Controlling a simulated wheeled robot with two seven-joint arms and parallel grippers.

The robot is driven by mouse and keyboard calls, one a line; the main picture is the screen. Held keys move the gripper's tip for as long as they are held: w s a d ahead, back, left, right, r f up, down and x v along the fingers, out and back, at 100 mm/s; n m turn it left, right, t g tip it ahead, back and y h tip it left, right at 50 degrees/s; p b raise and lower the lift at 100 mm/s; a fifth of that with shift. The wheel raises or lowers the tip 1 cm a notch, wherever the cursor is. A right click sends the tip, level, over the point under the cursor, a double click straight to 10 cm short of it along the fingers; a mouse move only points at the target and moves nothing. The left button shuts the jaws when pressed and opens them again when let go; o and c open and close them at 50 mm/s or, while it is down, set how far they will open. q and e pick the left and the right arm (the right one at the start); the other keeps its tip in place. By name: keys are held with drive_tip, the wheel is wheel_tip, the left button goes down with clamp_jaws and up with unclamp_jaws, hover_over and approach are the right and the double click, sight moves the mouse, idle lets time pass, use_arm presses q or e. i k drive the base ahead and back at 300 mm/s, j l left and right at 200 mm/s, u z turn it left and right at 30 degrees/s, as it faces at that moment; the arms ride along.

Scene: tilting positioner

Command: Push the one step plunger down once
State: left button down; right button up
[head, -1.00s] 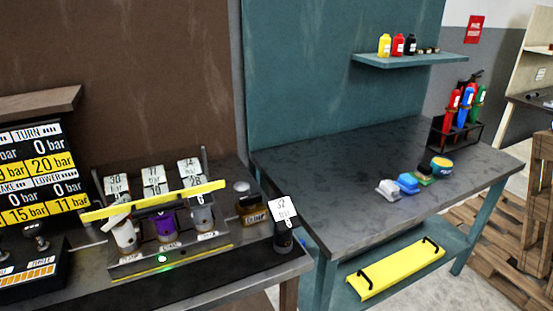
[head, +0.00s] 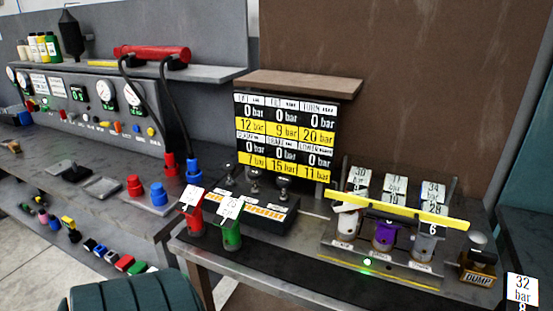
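Several plungers with metal knobs (head: 283,183) stand on a black box (head: 262,213) below the pressure board, in the head view. The box has a yellow-orange label strip that is too blurred to read. Another knobbed plunger (head: 478,240) stands at the right on a box marked DUMP (head: 478,276). I cannot tell from the lettering which one is the one step plunger. The knobs on the black box appear raised. Neither of my grippers is in view, and nothing touches the plungers.
Red (head: 190,212) and green (head: 231,234) tagged canisters stand in front of the black box. A yellow bar (head: 400,210) crosses a rack of tagged canisters, with a green light (head: 367,262) below. The pressure board (head: 287,137) stands behind. A dark green seat (head: 135,294) is at the bottom.

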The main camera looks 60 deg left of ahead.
sight(228, 168)
drive_tip(key=u, duration=1.95)
